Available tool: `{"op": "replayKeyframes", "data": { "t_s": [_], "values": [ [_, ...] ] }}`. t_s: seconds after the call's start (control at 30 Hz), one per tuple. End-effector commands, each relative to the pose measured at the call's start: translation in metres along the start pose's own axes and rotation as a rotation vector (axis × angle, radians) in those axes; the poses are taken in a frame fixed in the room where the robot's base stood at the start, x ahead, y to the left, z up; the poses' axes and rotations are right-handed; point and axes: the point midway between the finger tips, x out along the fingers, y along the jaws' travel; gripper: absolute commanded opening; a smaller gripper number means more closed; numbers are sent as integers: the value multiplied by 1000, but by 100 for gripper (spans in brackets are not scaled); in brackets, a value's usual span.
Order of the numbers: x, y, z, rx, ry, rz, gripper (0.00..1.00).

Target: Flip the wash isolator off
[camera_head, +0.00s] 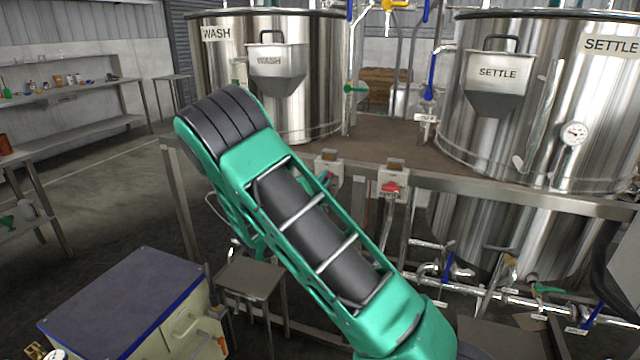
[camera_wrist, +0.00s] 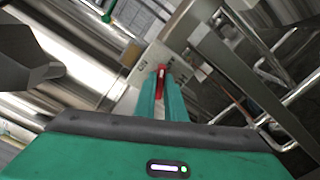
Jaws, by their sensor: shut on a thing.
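The wash isolator is a pale box with a red handle. I take it to be the left of two such boxes (camera_head: 329,161) on the steel rail below the WASH tank, and my arm partly covers it in the head view. In the wrist view a pale isolator box (camera_wrist: 150,62) is straight ahead, and its red handle (camera_wrist: 161,71) stands between my fingers. My gripper (camera_wrist: 160,84) is shut on that red handle. The head view does not show my fingertips clearly, as the green arm is in front. The handle's exact position is too small to read.
A second isolator box (camera_head: 394,180) with a red handle is to the right on the same rail. The WASH tank (camera_head: 318,75) and SETTLE tank (camera_head: 460,120) stand behind the rail. Pipes and valves run below right. A blue-topped cabinet (camera_head: 125,295) is at lower left.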

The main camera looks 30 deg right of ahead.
Motion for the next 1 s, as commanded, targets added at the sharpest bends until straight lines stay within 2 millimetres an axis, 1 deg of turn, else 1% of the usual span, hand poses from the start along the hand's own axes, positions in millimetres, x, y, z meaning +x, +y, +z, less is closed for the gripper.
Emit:
{"op": "replayKeyframes", "data": {
  "t_s": [0.03, 0.3, 0.5, 0.7, 1.0],
  "values": [
    [0, -3, 0, 39, 0, -5, 0],
    [0, -4, 0, 261, -1, -6, 0],
    [0, -5, 0, 386, -2, -6, 0],
    [0, -6, 0, 465, -3, -7, 0],
    [0, -6, 0, 503, -4, -9, 0]
  ]
}}
